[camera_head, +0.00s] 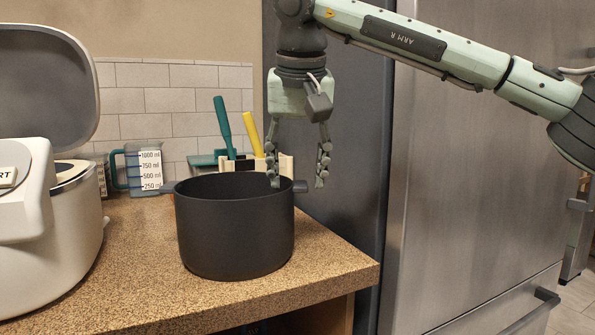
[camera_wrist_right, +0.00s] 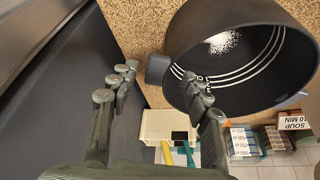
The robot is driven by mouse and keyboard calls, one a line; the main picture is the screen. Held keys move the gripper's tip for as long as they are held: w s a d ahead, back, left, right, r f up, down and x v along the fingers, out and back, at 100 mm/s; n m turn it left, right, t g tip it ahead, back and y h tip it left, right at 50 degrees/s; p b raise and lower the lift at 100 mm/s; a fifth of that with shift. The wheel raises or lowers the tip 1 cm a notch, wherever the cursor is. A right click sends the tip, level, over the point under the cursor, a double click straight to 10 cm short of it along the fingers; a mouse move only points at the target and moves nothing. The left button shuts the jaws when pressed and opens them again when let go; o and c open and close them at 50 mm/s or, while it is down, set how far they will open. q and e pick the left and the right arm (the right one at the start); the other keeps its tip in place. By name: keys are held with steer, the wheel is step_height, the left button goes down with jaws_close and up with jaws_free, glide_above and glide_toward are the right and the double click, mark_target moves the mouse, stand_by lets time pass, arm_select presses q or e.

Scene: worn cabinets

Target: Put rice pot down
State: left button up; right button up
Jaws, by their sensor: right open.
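The dark rice pot (camera_head: 235,230) stands upright on the speckled counter (camera_head: 140,270), close to its right front edge. In the right wrist view the pot (camera_wrist_right: 255,75) shows white measuring lines inside and a small heap of white rice (camera_wrist_right: 222,42) on its bottom. My right gripper (camera_head: 297,183) points down at the pot's right side handle (camera_head: 300,187). Its fingers are open and spread, one over the pot's rim and one outside it. In the right wrist view the handle (camera_wrist_right: 157,68) shows between the fingertips; I cannot tell if they touch it. My left gripper is not in view.
A white rice cooker (camera_head: 45,235) with raised lid stands at the left. Behind the pot are a measuring jug (camera_head: 143,170) and a cream holder (camera_head: 285,165) with utensils. A soup box (camera_wrist_right: 295,123) shows in the wrist view. A steel fridge (camera_head: 470,180) is at right.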

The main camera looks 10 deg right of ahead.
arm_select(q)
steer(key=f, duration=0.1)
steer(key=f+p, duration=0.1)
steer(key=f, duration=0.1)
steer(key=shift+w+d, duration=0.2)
arm_select(e)
steer(key=v, duration=1.2)
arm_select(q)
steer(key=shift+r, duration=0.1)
arm_select(e)
steer(key=shift+f, duration=0.1)
